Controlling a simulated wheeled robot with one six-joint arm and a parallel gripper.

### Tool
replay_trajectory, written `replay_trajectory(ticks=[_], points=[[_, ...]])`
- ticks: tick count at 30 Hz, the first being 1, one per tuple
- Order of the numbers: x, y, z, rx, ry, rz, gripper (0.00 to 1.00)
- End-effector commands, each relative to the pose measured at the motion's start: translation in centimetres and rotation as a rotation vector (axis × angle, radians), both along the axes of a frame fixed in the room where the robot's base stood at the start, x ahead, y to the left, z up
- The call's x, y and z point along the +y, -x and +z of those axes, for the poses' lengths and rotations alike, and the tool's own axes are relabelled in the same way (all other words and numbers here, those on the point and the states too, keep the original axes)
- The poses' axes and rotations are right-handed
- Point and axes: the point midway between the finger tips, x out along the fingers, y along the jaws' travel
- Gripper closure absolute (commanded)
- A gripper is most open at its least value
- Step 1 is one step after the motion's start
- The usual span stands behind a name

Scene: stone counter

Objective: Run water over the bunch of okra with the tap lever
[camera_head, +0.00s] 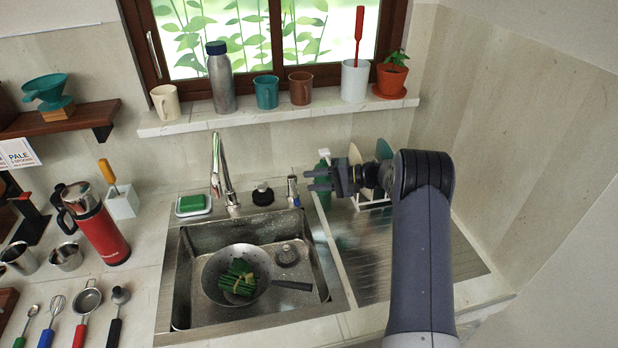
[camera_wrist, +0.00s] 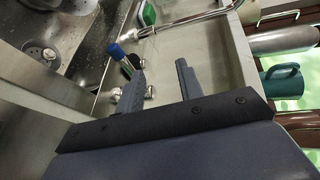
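The bunch of okra (camera_head: 238,277) lies in a grey long-handled pan (camera_head: 262,262) inside the sink (camera_head: 190,300). The curved chrome tap (camera_head: 220,168) stands behind the sink, its spout above the basin; I see no water running. The tap lever (camera_head: 292,190) is a short upright metal piece with a blue top, right of the tap. In the wrist view the lever (camera_wrist: 118,54) shows just beyond the left finger. My gripper (camera_head: 312,180) is open and empty to the right of the lever, pointing left. It also shows in the wrist view (camera_wrist: 160,78). Contact with the lever cannot be told.
A green bottle (camera_head: 324,172) and a plate rack (camera_head: 372,197) stand close by my gripper. A black-capped stopper (camera_head: 263,194) and a sponge dish (camera_head: 193,205) sit behind the sink. Mugs and a plant (camera_head: 392,73) line the sill (camera_head: 190,122). The drainboard (camera_head: 355,250) is bare in front.

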Motion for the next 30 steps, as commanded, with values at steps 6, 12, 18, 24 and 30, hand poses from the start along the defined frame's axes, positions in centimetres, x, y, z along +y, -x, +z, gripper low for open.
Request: replay_trajectory(ticks=[6, 12, 18, 24, 30], points=[[-1.5, 0.4, 0.3, 0.003, 0.0, -0.002, 0.65], [-2.8, 0.8, 0.5, 0.003, 0.001, -0.002, 0.65], [-4.1, 1.1, 0.7, 0.003, 0.001, -0.002, 0.65], [-4.7, 1.3, 0.8, 0.004, 0.001, 0.0, 0.65], [-4.7, 1.3, 0.7, 0.004, 0.001, 0.0, 0.65]])
